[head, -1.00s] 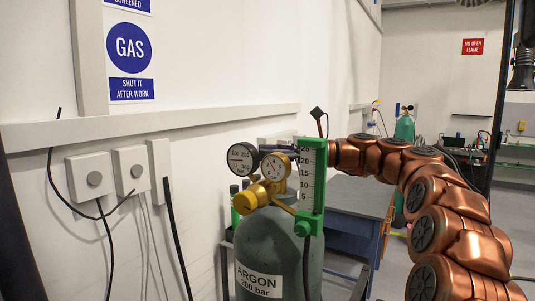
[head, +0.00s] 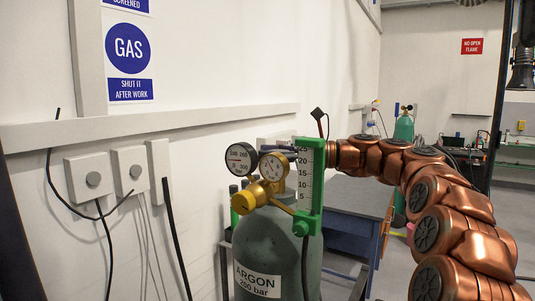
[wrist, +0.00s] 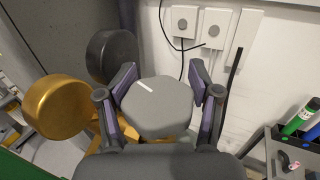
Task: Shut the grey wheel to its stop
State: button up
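The grey wheel (wrist: 160,108) is a many-sided knob with a white mark on its face, in the middle of the wrist view. The mark slants toward the upper left. My gripper (wrist: 162,82) has one finger on each side of the wheel, with purple pads facing its rim. The pads are very near the rim; I cannot tell whether they touch it. In the head view, the wheel and my fingers are hidden behind the green flow gauge (head: 310,185) and the gas cylinder's fittings.
The argon cylinder (head: 262,255) stands in front with a brass regulator (head: 252,196) and two dials. The brass part (wrist: 50,105) and a dark round dial back (wrist: 112,56) are close left of my fingers. A holder with markers (wrist: 300,128) is at right.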

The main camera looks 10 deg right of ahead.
jog(key=shift+o, duration=0.4)
jog(key=shift+a, duration=0.2)
jog(key=shift+d, duration=0.15)
jog(key=v, duration=1.2)
jog(key=shift+a, duration=0.25)
